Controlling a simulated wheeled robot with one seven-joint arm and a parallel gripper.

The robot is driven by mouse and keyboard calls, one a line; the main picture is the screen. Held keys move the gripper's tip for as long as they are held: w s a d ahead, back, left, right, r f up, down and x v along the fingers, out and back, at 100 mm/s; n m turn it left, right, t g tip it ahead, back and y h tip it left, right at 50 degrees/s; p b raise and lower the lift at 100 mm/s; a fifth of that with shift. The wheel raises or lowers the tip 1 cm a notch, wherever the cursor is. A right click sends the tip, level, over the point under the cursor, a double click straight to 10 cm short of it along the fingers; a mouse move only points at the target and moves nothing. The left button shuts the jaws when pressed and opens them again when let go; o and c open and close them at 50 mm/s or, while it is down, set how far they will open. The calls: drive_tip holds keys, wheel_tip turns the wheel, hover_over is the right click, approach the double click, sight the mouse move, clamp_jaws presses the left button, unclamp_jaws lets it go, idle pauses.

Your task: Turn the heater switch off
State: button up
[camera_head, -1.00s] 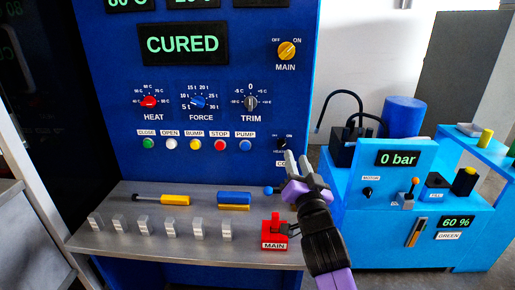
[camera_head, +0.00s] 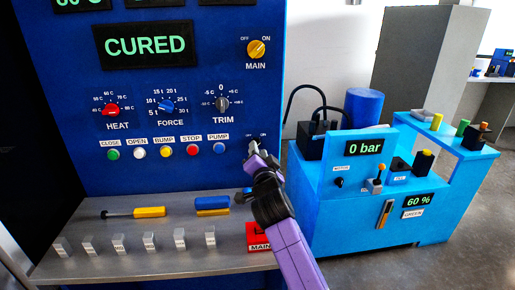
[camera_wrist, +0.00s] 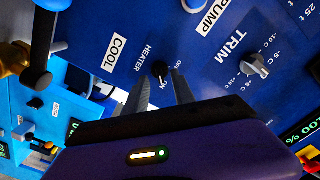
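The heater switch (camera_wrist: 159,70) is a small black knob on the blue press panel, beside the HEATER label in the wrist view. My gripper (camera_wrist: 159,88) is open there, with one grey finger on each side of the knob. Whether the fingers touch it, I cannot tell. In the head view my gripper (camera_head: 254,148) is at the panel, right of the PUMP button, and hides most of the switch. The OFF and ON marks show just above it. The knob's pointing direction is too small to read surely.
The TRIM knob (camera_wrist: 255,65) and PUMP label (camera_wrist: 215,17) are close by. Below are a grey shelf (camera_head: 150,262), a red MAIN block (camera_head: 259,235) and a yellow-handled tool (camera_head: 149,212). A light blue machine (camera_head: 375,215) stands at right. The display (camera_head: 146,46) reads CURED.

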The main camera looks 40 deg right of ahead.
drive_tip(key=shift+x, duration=1.15)
clamp_jaws()
drive_tip(key=shift+n, duration=0.3)
drive_tip(key=shift+n+p, duration=2.3)
drive_tip(key=shift+n, duration=6.3)
drive_tip(key=shift+a, duration=0.1)
